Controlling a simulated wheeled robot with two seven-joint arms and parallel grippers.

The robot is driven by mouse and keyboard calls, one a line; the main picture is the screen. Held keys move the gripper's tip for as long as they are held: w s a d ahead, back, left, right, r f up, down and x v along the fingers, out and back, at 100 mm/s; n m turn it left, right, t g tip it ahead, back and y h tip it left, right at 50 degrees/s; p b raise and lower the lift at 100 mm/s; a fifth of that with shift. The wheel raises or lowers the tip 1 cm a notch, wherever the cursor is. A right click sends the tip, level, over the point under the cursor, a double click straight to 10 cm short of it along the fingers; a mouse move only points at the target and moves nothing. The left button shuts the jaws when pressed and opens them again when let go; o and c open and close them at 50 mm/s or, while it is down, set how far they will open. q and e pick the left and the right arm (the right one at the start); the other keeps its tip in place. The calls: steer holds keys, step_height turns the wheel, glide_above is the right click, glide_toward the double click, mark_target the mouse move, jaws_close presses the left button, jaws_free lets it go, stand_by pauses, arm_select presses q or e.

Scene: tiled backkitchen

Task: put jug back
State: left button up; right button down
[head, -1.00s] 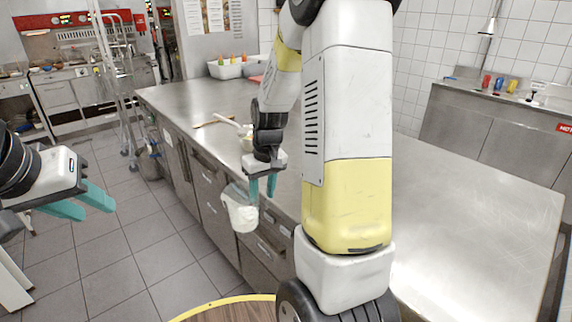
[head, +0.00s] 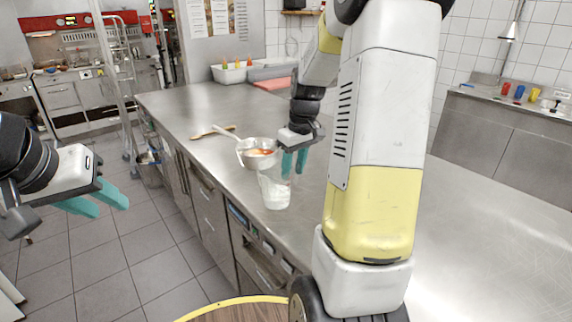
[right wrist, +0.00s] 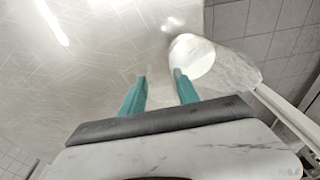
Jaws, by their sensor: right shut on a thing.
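The jug, white and translucent (head: 275,192), is at the near edge of the steel counter in the head view. I cannot tell whether its base touches the top. My right gripper (head: 294,164) points down at the jug's upper right side and is shut on it, though the exact contact is hard to see. In the right wrist view the jug (right wrist: 192,58) shows at the right finger, with its body reaching right. My left gripper (head: 97,200) is out at the left over the floor, open and empty.
A white bin with bottles (head: 230,73) and a red board (head: 272,84) are at the back.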

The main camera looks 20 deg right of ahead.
steer(key=shift+w+d+f, duration=0.75)
steer(key=shift+w+d, duration=0.55)
steer(key=shift+d, duration=0.05)
steer(key=shift+w+d+f, duration=0.75)
steer(key=shift+w+d, duration=0.55)
steer(key=shift+w, duration=0.05)
steer(key=shift+w+d+f, duration=0.75)
steer(key=shift+w+d, duration=0.55)
steer(key=shift+d, duration=0.05)
steer(key=shift+f, duration=0.15)
steer(key=c, duration=0.9)
jaws_free()
